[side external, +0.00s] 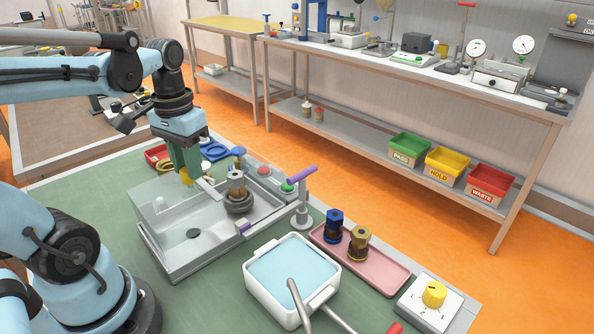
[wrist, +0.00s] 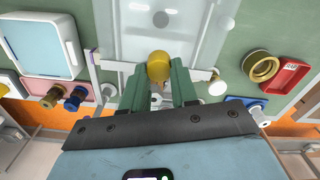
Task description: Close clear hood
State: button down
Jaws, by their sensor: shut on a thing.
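The clear hood (side external: 158,213) is a see-through box over the left part of a grey machine base (side external: 188,262). Its yellow knob (wrist: 158,66) sits between the two green fingers of my gripper (wrist: 158,80), which is shut on it. In the side view my gripper (side external: 186,178) points down, and the knob (side external: 186,177) shows at the fingertips. A brown jar-like piece (side external: 236,184) stands on a round dark holder (side external: 238,203) just right of the knob, outside the hood's visible left part. The hood's far edges are hard to make out.
A white tub (side external: 290,275) and a pink tray (side external: 380,262) with two capped pieces lie in front and to the right. A dial box (side external: 432,300) is near the table edge.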

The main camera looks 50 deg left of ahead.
jog(key=w, duration=1.4)
jog(key=c, duration=0.9)
grip_release()
jog(key=shift+o, duration=0.2)
jog(key=shift+r, duration=0.1)
notch_tip(320, 180, up, 12)
